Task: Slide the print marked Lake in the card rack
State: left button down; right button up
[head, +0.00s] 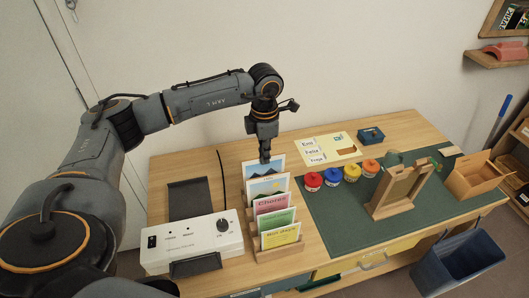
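The wooden card rack (284,253) stands at the front of the table with several cards in a row. The rearmost is a blue and white landscape print (274,168). In front of it is another blue picture print (276,187), then a pink card (266,204) reading Chores, a green card and a yellow card. I cannot read Lake on either print. My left gripper (264,157) points straight down at the middle of the rearmost print's top edge, overlapping it. I see its fingers edge-on, so their gap is hidden. The rearmost print's lower edge is hidden too. My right gripper is out of view.
A white machine with a knob (196,240) and a dark panel (189,198) stand left of the rack. To the right, a green mat (340,232) bears several coloured jars (332,177), a wooden stand (391,206) and an open box (463,182). A blue bin (455,262) stands below.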

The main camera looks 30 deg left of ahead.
pick_arm(q)
jog(key=shift+f, duration=0.35)
jog(key=c, duration=1.4)
grip_release()
jog(key=shift+c, duration=0.2)
jog(key=shift+o, duration=0.2)
jog(key=o, duration=0.4)
jog(key=shift+c, duration=0.2)
jog(key=shift+r, duration=0.1)
jog(key=shift+r+p, duration=1.65)
jog(key=shift+r, duration=1.3)
